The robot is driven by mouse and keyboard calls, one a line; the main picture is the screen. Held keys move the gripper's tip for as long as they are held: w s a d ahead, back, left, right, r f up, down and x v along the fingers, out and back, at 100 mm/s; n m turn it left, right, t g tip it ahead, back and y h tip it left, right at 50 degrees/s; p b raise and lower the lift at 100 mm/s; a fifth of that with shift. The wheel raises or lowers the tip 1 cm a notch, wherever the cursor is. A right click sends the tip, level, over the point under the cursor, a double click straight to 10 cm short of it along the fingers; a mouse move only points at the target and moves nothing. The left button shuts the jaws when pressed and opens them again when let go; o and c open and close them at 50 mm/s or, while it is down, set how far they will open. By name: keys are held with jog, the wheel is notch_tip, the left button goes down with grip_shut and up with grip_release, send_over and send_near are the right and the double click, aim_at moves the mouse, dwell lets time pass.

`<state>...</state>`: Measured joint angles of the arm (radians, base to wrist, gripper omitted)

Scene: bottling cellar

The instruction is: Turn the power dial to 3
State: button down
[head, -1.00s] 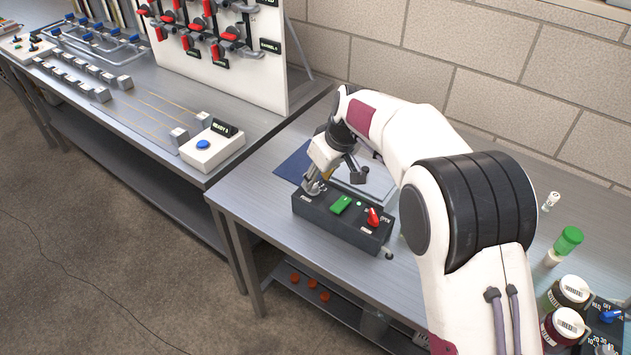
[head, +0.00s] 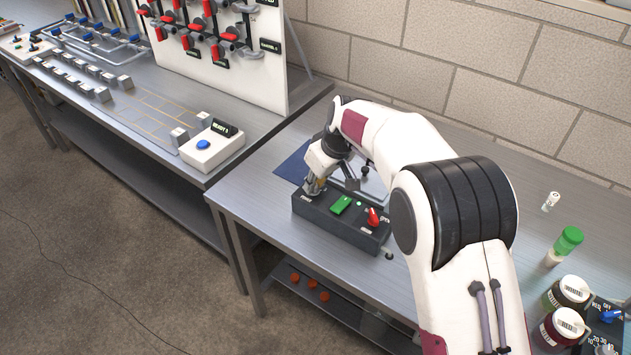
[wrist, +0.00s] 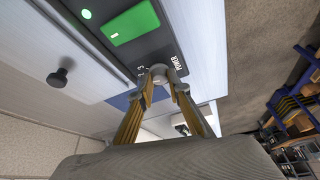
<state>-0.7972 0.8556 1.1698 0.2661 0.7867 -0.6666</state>
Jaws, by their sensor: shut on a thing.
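The power dial (wrist: 171,72) is a small grey knob beside the word POWER on a dark control box (head: 333,225). My gripper (wrist: 166,87) is shut on the dial, with one yellowish finger on each side of it in the wrist view. In the head view my gripper (head: 314,190) reaches down to the left end of the box and hides the dial. Numbers show beside the dial in the wrist view, with a 3 readable, but the fingers cover part of the scale. I cannot tell which number the dial points to.
The box also carries a green rocker switch (head: 341,205), a small lit lamp (head: 359,204) and a red knob (head: 373,217). Jars (head: 571,292) and a green-capped bottle (head: 568,241) stand at the right. The table's front strip is clear.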

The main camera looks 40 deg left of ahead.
jog(key=shift+s+m+t+h, duration=0.15)
jog(key=shift+m+t, duration=0.25)
jog(key=shift+m, duration=0.8)
jog(key=shift+m+t+h, duration=0.25)
jog(key=shift+m+t, duration=0.15)
jog(key=shift+m, duration=0.8)
jog(key=c, duration=1.9)
grip_release()
jog(key=shift+r, duration=0.1)
jog(key=v, duration=1.1)
jog(key=shift+d+r, duration=0.15)
jog(key=shift+r, duration=0.2)
jog(key=shift+s+f, duration=0.1)
jog(key=shift+s, duration=0.05)
